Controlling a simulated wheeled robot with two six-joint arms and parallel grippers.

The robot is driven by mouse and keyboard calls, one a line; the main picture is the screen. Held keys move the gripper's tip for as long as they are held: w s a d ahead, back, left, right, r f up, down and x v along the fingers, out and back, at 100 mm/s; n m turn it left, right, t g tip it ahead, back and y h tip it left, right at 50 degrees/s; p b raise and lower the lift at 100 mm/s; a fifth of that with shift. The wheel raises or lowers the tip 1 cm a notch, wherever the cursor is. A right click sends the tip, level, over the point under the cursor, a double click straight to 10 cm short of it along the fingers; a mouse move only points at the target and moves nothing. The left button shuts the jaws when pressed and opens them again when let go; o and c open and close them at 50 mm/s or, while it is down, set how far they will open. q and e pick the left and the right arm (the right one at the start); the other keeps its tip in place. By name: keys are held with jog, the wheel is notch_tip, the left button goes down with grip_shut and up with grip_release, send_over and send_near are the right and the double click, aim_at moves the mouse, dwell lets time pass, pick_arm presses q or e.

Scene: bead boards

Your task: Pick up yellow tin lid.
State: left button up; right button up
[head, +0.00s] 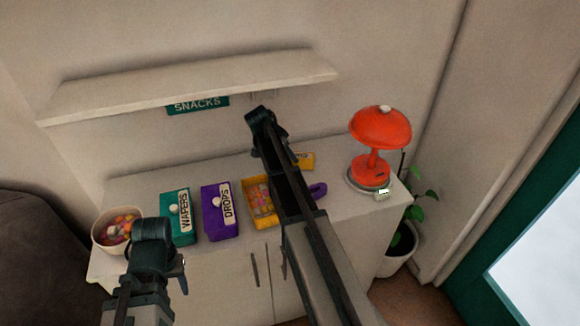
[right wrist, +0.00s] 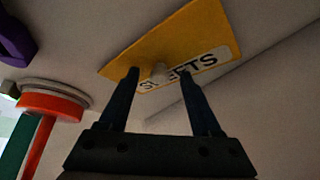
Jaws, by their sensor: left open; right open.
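The yellow tin lid (right wrist: 190,35) lies flat on the cabinet top, with a pale round knob and a white label whose lettering is partly hidden. A small part of the lid shows in the head view (head: 307,160), behind my right arm. My right gripper (right wrist: 159,76) is open, with its fingertips on either side of the knob; I cannot tell whether they touch it. In the head view my right arm hides that gripper. My left gripper (head: 182,274) is open and empty, low in front of the cabinet at the left, partly hidden by its own arm.
The open yellow tin (head: 250,192) holds sweets. A purple DROPS tin (head: 213,224), a green WAFERS tin (head: 181,233) and a bowl of sweets (head: 101,239) stand left. A red lamp (head: 380,130) stands right. A shelf (head: 190,85) overhangs the back.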

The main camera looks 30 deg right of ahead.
jog(key=shift+d, duration=0.1)
jog(key=shift+c, duration=0.2)
grip_shut()
jog(key=shift+s+r+p, duration=0.15)
jog(key=shift+r+p, duration=0.2)
jog(key=shift+p, duration=0.15)
notch_tip(320, 180, up, 7)
jog(key=p, duration=0.6)
jog(key=shift+f+p, duration=0.2)
jog(key=shift+p, duration=0.1)
jog(key=s+a, duration=0.2)
jog(key=s, duration=0.7)
jog(key=s+a, duration=0.2)
jog(key=s, duration=0.8)
jog(key=shift+a+f, duration=0.2)
jog(key=shift+a, duration=0.15)
jog(key=shift+s, duration=0.2)
